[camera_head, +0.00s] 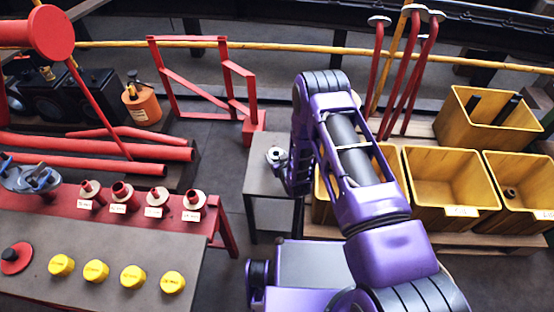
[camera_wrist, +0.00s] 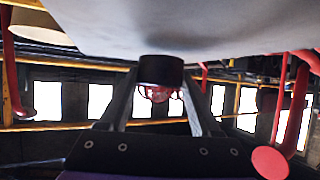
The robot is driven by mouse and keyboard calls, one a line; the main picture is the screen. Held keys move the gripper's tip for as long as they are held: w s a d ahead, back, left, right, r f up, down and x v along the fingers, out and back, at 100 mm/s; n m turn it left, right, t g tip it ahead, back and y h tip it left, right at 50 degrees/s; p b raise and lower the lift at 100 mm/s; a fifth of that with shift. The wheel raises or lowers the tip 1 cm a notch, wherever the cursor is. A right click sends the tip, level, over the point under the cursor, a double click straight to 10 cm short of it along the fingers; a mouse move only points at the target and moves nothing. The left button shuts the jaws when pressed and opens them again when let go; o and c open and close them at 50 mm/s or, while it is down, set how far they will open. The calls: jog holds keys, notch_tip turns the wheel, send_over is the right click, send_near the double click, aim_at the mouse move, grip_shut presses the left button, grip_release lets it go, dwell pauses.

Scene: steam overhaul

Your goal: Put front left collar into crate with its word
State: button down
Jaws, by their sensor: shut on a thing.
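My gripper (camera_head: 279,161) is shut on a dark collar (camera_wrist: 160,69), which sits between the two fingers in the wrist view. In the head view the collar's ring-shaped end (camera_head: 275,153) shows above the small grey side table, left of the crates. Yellow crates stand at the right: a middle one (camera_head: 451,216), a right one (camera_head: 526,221) and a back one (camera_head: 484,136). Another crate (camera_head: 322,207) is partly hidden behind my arm. White labels show on the middle and right crates, but their words are too small to read. A dark collar (camera_head: 511,192) lies inside the right crate.
A red-edged bench (camera_head: 120,240) at left holds several labelled red pipe stubs (camera_head: 122,196) and several yellow caps (camera_head: 132,276). The small grey table (camera_head: 262,180) stands left of the crates. Tall red rods (camera_head: 405,85) rise behind the crates. A red frame (camera_head: 205,75) stands behind.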

jog(key=shift+f, duration=0.5)
jog(key=shift+f, duration=0.15)
jog(key=shift+c, duration=0.5)
grip_release()
jog(key=shift+f, duration=0.1)
